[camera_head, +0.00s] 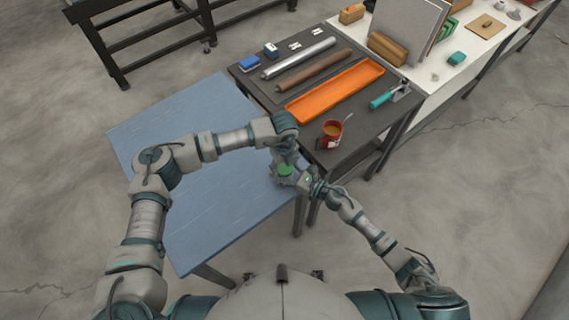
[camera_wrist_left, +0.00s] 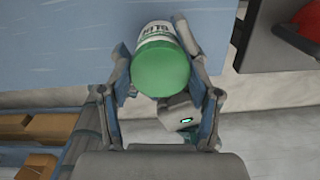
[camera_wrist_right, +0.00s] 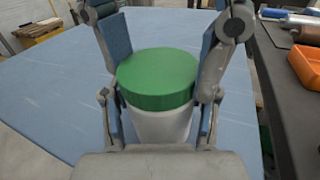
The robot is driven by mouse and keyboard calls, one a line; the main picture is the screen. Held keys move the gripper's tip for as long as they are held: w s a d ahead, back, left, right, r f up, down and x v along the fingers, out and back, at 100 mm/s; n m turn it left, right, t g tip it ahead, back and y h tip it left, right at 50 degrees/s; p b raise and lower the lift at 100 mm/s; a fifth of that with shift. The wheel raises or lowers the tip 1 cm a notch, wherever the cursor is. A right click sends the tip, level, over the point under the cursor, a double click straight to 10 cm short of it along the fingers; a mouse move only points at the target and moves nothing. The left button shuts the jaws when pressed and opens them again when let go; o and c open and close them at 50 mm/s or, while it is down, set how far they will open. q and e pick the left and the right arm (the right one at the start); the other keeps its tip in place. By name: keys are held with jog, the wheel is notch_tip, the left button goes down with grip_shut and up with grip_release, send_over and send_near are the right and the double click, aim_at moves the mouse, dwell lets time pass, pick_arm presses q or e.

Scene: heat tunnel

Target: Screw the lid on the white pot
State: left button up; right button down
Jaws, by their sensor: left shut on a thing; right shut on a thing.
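The white pot (camera_wrist_right: 162,125) has the green lid (camera_wrist_right: 158,78) on top, with no clear gap between them. In the head view the green lid (camera_head: 285,170) shows near the blue table's right edge. My left gripper (camera_head: 284,158) comes from above, and the left wrist view shows its fingers shut at the sides of the lid (camera_wrist_left: 160,68). The lettered pot wall (camera_wrist_left: 157,30) shows beyond it. My right gripper (camera_head: 296,178) comes from the front right, its fingers on both sides of the pot, shut on it. The contact points and the pot's base are hidden.
The blue table (camera_head: 190,150) is otherwise clear. A dark table to its right holds an orange tray (camera_head: 335,92), a red cup (camera_head: 330,134), a teal-handled tool (camera_head: 385,98), a metal tube (camera_head: 300,58) and a brown tube (camera_head: 313,71).

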pick_arm(q)
jog(key=m, duration=0.7)
jog(key=shift+w+m, duration=0.1)
jog(key=shift+m, duration=0.3)
jog(key=m, duration=1)
jog(key=shift+w, duration=0.1)
jog(key=m, duration=0.6)
jog(key=shift+a+f+m, duration=0.1)
jog(key=shift+m, duration=0.3)
jog(key=shift+c, duration=0.2)
jog(key=shift+w, duration=0.15)
jog(key=o, duration=1.3)
